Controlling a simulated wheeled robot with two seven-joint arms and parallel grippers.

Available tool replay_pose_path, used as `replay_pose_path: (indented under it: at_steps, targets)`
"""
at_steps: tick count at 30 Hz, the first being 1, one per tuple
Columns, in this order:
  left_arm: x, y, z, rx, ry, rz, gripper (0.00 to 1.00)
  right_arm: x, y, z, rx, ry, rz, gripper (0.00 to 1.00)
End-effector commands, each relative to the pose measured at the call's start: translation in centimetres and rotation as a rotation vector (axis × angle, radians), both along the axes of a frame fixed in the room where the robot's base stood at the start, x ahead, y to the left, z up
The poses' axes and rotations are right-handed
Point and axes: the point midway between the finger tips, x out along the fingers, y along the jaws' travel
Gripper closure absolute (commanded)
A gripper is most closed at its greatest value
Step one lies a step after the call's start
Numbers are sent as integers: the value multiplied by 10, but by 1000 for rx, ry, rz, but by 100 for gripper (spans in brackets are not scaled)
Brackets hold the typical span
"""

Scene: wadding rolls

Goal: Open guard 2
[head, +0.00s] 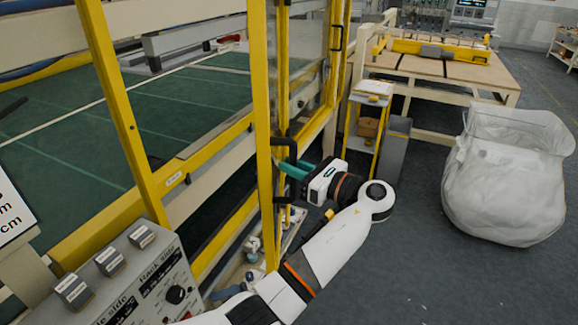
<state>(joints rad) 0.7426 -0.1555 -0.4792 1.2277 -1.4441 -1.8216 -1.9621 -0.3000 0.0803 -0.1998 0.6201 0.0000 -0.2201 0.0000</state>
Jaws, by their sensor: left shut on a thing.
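A yellow-framed guard (262,90) with clear panels stands upright at the centre of the head view. A black bar handle (286,144) sticks out from its post. My left gripper (291,169), with teal fingers, reaches this handle from the right and is shut on it. The fingers hide part of the handle. I cannot read a number on the guard, and I cannot tell whether it stands ajar. My right gripper is not in view.
A control panel (150,275) with knobs and switches is at the lower left. A green machine bed (60,150) lies behind the frame. A white bag (505,185) stands on the floor at right. A small shelf (370,92) stands beyond my gripper. Grey floor (420,265) is clear.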

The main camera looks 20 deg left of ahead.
Motion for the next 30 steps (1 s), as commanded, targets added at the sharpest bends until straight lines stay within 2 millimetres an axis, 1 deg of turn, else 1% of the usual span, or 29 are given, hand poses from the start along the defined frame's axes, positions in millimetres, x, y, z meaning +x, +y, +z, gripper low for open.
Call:
replay_pose_path:
  at_steps: [1, 4, 11, 14, 17, 24, 27, 30]
  targets:
    - [0, 1, 0, 1, 1, 1, 81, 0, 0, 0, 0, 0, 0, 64]
    - [0, 1, 0, 1, 0, 1, 64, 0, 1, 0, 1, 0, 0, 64]
    - [0, 1, 1, 1, -1, 1, 64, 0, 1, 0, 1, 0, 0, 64]
    - [-1, -2, 0, 0, -1, 0, 64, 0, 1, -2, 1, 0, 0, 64]
    - [-3, -14, -2, -2, -2, -3, 64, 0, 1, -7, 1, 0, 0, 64]
    - [-14, -52, -3, 0, -1, -1, 64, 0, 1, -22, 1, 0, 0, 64]
    - [-17, -64, -2, 0, 0, -1, 64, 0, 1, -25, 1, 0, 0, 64]
    - [-19, -70, -1, 0, 0, 1, 64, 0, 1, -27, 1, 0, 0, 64]
